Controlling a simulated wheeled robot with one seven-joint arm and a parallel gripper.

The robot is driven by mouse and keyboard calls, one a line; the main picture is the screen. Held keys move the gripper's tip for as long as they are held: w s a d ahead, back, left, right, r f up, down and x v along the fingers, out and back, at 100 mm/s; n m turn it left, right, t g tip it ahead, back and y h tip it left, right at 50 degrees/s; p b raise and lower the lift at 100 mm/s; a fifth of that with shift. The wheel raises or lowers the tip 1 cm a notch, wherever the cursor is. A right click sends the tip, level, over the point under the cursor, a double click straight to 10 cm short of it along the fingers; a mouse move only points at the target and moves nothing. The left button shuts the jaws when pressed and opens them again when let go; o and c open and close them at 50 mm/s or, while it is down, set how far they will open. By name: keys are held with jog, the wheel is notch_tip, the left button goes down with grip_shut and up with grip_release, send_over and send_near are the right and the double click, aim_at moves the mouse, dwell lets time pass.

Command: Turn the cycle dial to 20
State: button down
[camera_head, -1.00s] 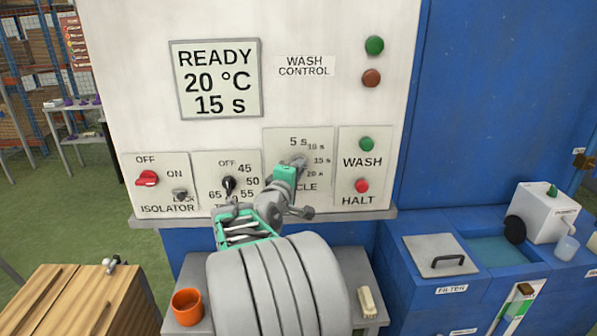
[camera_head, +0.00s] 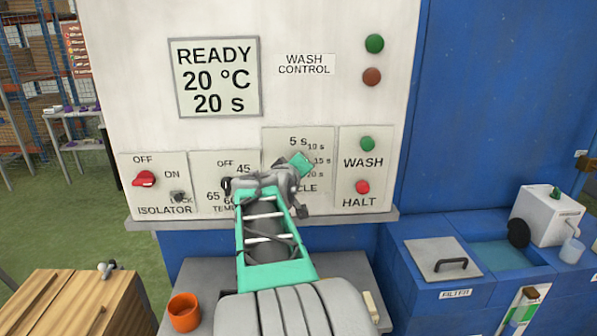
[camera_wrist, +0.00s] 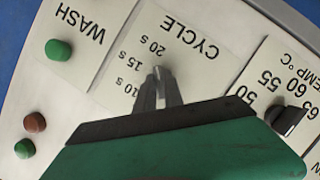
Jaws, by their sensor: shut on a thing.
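The cycle dial (camera_wrist: 158,73) sits on the plate marked CYCLE, which carries 5 s, 10 s, 15 s and 20 s. In the wrist view my gripper (camera_wrist: 159,90) is shut on the dial, with one finger on each side. The dial's visible end lies towards the 20 s mark. In the head view my wrist and gripper (camera_head: 301,164) cover the dial and part of its plate (camera_head: 277,140). The display (camera_head: 216,78) reads READY, 20 °C, 20 s.
The temperature dial (camera_wrist: 288,119) is close by, partly behind my arm in the head view. The red isolator knob (camera_head: 144,179) is further left. The green wash button (camera_head: 367,144) and red halt button (camera_head: 362,187) are just right. An orange cup (camera_head: 185,312) stands below.

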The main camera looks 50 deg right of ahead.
dwell(0.4)
jog(key=c, duration=1.5)
grip_release()
jog(key=shift+o, duration=0.2)
jog(key=b+v, duration=0.1)
jog(key=v, duration=0.6)
jog(key=shift+s+a, duration=0.2)
jog(key=shift+a, duration=0.15)
